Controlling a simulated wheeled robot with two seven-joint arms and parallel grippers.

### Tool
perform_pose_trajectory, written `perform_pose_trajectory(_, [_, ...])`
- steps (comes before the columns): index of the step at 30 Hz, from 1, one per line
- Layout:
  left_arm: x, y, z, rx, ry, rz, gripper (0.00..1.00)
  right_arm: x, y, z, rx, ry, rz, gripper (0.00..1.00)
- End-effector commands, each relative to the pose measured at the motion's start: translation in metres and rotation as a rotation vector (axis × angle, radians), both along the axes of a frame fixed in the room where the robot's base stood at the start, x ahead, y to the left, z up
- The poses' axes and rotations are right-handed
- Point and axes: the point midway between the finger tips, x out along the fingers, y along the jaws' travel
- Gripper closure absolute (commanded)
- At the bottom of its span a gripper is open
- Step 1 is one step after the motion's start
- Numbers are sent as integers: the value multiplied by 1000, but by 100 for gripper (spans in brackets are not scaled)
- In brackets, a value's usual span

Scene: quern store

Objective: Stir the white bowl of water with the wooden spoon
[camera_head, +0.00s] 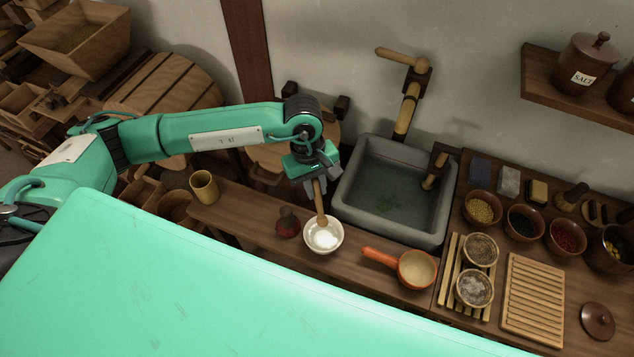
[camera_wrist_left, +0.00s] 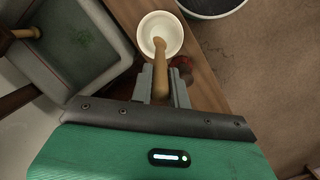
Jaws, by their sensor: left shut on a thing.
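The white bowl (camera_head: 335,245) stands on the wooden counter, left of the sink. It also shows in the left wrist view (camera_wrist_left: 176,24). My left gripper (camera_head: 317,177) is above the bowl and shut on the handle of the wooden spoon (camera_head: 320,206). The spoon points down steeply, and its lower end is at the inside of the bowl. In the left wrist view the spoon (camera_wrist_left: 160,75) runs from between the fingers (camera_wrist_left: 160,85) to over the bowl. Whether the spoon tip touches the bottom is hard to tell. My right gripper is not in view.
A dark red-brown bottle-like object (camera_head: 287,223) stands just left of the bowl. An orange-handled pan (camera_head: 416,270) is to its right. A grey stone sink (camera_head: 349,205) is behind. A wooden cup (camera_head: 204,186) stands at the counter's left end. Filled bowls and a slatted board (camera_head: 533,300) are at right.

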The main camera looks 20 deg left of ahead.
Motion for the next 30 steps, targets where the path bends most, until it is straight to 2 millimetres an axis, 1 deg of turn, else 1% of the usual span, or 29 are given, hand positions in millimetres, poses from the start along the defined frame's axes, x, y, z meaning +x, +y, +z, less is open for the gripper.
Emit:
perform_pose_trajectory(1, [1, 1, -6, 0, 0, 1, 100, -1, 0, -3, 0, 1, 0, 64])
perform_pose_trajectory(9, [3, 5, -27, 1, 1, 1, 100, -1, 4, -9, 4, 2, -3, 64])
perform_pose_trajectory(12, [2, 3, -37, 0, 0, -1, 100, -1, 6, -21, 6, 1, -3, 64])
perform_pose_trajectory(24, [-1, -2, -68, -1, -1, -1, 100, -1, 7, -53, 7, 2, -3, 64])
perform_pose_trajectory(30, [-3, -5, -79, 0, 0, -2, 100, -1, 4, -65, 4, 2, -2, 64])
